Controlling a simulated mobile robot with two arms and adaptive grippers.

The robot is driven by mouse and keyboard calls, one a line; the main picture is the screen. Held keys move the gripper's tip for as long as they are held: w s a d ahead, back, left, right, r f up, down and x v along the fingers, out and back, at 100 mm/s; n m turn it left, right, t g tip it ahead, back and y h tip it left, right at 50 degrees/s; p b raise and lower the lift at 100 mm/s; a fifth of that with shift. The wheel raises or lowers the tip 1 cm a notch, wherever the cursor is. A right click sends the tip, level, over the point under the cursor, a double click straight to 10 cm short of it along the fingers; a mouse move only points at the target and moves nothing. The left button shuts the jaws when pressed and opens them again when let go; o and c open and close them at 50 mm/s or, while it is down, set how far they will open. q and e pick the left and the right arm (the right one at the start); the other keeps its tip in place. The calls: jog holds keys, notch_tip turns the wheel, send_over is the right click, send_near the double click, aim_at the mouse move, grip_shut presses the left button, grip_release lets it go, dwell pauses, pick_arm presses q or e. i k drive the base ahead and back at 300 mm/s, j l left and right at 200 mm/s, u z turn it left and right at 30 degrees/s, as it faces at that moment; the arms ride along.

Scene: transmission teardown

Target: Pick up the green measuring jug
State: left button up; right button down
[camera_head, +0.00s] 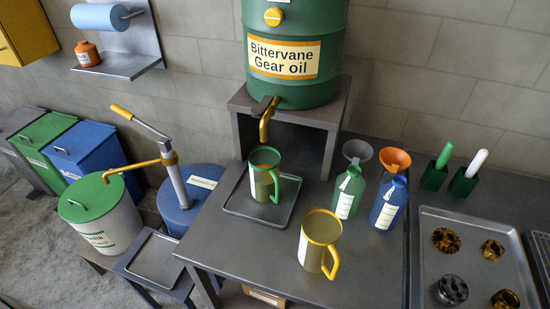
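The green measuring jug (264,174) stands upright on a small grey drip tray (235,207) on the workbench. It has a dark green rim, a green handle on its right side and a white strip on its left side. It is below the yellow tap (268,120) of the green gear oil barrel (294,45). A second jug with a yellow rim and yellow handle (318,243) stands in front of it to the right. Neither of my grippers is in view.
A green bottle (348,193) and a blue bottle (388,204) stand right of the jugs, with a grey funnel (357,151) and an orange funnel (394,159) behind. A metal tray (467,225) with gears lies at right. The bench front (255,256) is clear.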

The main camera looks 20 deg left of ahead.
aim_at(264, 162)
jog(key=k+j+u, duration=0.5)
jog(key=j+u, duration=0.15)
jog(key=k+j+u, duration=0.15)
jog(key=j+u, duration=0.2)
jog(key=j, duration=0.05)
